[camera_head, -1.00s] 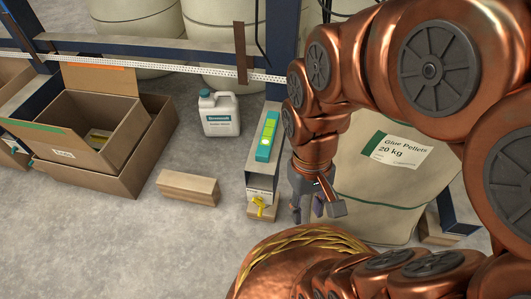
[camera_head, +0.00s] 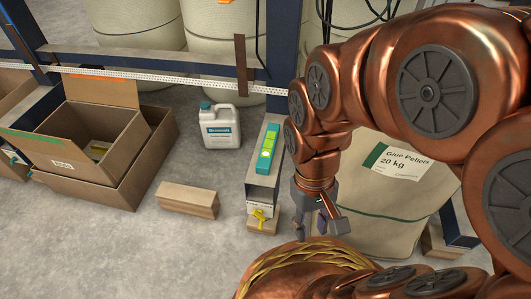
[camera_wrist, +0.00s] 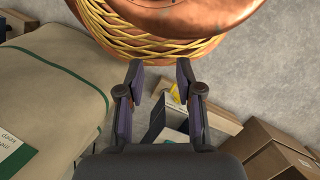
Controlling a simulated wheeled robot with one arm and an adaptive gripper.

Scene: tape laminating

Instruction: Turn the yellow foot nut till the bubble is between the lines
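The yellow foot nut (camera_head: 258,217) sits at the near, lower end of a grey beam (camera_head: 264,180), above a small wooden block (camera_head: 263,227). A teal spirit level (camera_head: 267,148) with a yellow-green vial lies on top of the beam. The bubble and its lines are too small to make out. My gripper (camera_head: 318,229) hangs to the right of the nut, apart from it, fingers pointing down. In the wrist view my gripper (camera_wrist: 159,72) is open and empty.
A Glue Pellets sack (camera_head: 385,190) stands right behind my gripper. A white jug (camera_head: 220,125) is left of the beam, and a loose wooden block (camera_head: 188,199) lies on the floor. Cardboard boxes (camera_head: 90,150) stand at left. Bare floor lies left of the nut.

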